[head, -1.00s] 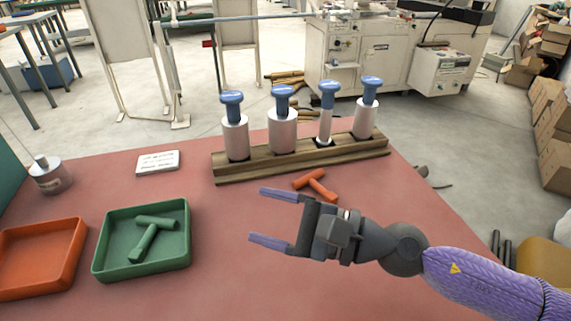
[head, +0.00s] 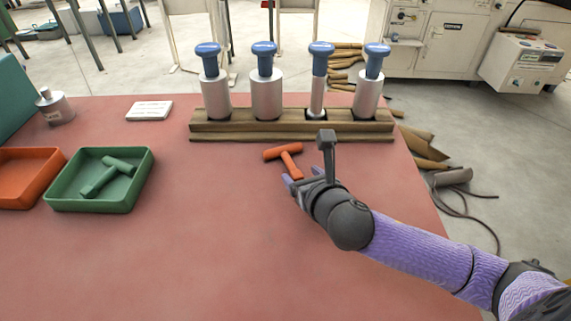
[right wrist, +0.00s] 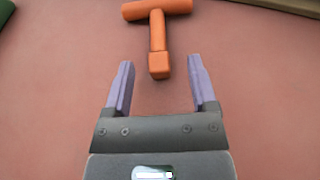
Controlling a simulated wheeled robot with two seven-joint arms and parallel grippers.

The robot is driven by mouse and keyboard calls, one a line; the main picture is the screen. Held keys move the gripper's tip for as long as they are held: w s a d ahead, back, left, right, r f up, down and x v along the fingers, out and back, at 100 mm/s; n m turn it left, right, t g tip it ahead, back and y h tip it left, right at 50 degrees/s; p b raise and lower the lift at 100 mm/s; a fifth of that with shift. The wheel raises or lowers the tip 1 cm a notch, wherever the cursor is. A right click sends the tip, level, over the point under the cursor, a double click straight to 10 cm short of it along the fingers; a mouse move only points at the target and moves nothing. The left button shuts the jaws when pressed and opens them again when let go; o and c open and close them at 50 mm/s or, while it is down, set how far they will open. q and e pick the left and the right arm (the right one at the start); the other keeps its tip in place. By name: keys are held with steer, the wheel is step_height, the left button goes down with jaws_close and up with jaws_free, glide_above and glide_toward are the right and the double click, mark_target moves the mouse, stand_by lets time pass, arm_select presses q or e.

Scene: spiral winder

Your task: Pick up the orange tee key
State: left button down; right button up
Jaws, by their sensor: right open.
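The orange tee key (head: 288,157) lies flat on the red table in front of the wooden rack. In the right wrist view the tee key (right wrist: 157,33) has its crossbar at the top and its stem pointing down toward my gripper. My right gripper (head: 302,181) is just in front of the key's stem end in the head view. My left gripper is not in view.
A wooden rack (head: 290,136) holds several metal cylinders with blue tops behind the key. A green tray (head: 97,205) with a green tee key (head: 108,177) and an orange tray (head: 30,179) stand at left. The table's front middle is clear.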

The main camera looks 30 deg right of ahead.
mark_target(296, 171)
steer(key=b+x, duration=0.1)
steer(key=x, duration=0.2)
steer(key=shift+s+a+f, duration=0.1)
steer(key=shift+f, duration=0.1)
steer(key=shift+r, duration=0.15)
jaws_close()
steer(key=shift+r, duration=0.1)
